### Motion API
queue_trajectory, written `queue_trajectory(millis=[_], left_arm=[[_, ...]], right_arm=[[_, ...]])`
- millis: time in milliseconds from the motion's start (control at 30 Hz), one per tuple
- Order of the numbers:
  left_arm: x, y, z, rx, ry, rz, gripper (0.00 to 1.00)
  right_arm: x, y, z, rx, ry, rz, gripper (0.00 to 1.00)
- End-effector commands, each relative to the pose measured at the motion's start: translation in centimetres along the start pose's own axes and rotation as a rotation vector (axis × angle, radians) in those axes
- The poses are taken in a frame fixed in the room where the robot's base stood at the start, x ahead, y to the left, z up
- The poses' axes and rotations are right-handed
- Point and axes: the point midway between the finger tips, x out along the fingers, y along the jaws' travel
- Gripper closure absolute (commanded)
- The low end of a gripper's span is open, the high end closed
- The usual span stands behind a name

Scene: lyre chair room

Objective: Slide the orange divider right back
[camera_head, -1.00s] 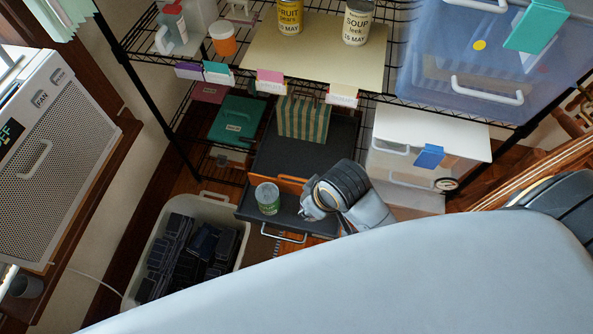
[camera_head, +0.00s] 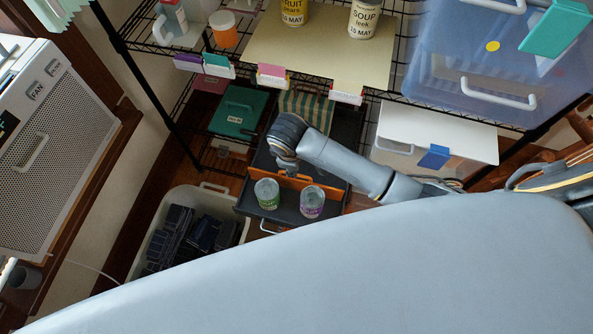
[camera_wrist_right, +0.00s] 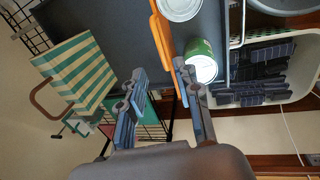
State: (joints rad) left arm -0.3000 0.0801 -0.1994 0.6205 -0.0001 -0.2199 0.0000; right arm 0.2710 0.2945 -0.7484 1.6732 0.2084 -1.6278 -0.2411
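The orange divider (camera_head: 298,182) stands across the dark pull-out tray (camera_head: 336,192) on the lower shelf, and shows as an orange strip in the right wrist view (camera_wrist_right: 161,36). A green-labelled can (camera_head: 267,194) and a purple-labelled can (camera_head: 312,202) stand on its front side. My right gripper (camera_head: 284,163) is behind the divider near its left end. In the right wrist view my right gripper (camera_wrist_right: 153,78) has its two fingers apart. One finger overlaps the divider's end; I cannot tell whether it touches. My left gripper is not in view.
A green-and-white striped bag (camera_head: 306,106) stands behind on the tray. A white bin (camera_head: 212,228) of dark packs stands on the floor at left. The wire shelf (camera_head: 400,97) overhangs the tray. A white drawer box (camera_head: 440,130) is at right.

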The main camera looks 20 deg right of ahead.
Motion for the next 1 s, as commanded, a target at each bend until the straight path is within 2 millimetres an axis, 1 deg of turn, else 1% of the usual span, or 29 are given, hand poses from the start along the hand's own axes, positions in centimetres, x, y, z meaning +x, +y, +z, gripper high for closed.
queue_trajectory(millis=[33, 200, 400, 500, 600, 900, 967, 1000], left_arm=[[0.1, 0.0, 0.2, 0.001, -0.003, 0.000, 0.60], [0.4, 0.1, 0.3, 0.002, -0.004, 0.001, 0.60], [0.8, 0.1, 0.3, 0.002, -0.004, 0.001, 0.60], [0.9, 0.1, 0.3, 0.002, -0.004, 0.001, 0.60], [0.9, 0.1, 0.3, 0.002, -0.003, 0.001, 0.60], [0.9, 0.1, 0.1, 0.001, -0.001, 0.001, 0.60], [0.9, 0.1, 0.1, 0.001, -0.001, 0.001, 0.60], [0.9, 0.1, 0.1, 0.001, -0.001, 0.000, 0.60]], right_arm=[[1.3, -0.1, 0.1, 0.001, -0.004, -0.002, 0.67], [5.0, 0.0, 0.1, 0.001, -0.003, 0.000, 0.67], [8.3, 0.0, 0.0, 0.001, 0.000, 0.001, 0.67], [9.2, 0.1, 0.0, 0.001, 0.001, 0.002, 0.67], [9.7, 0.1, 0.0, 0.001, 0.001, 0.002, 0.67], [9.8, 0.0, 0.0, 0.001, 0.002, 0.002, 0.67], [9.8, 0.0, 0.0, 0.001, 0.002, 0.002, 0.79], [9.8, 0.0, 0.0, 0.001, 0.002, 0.002, 0.88]])
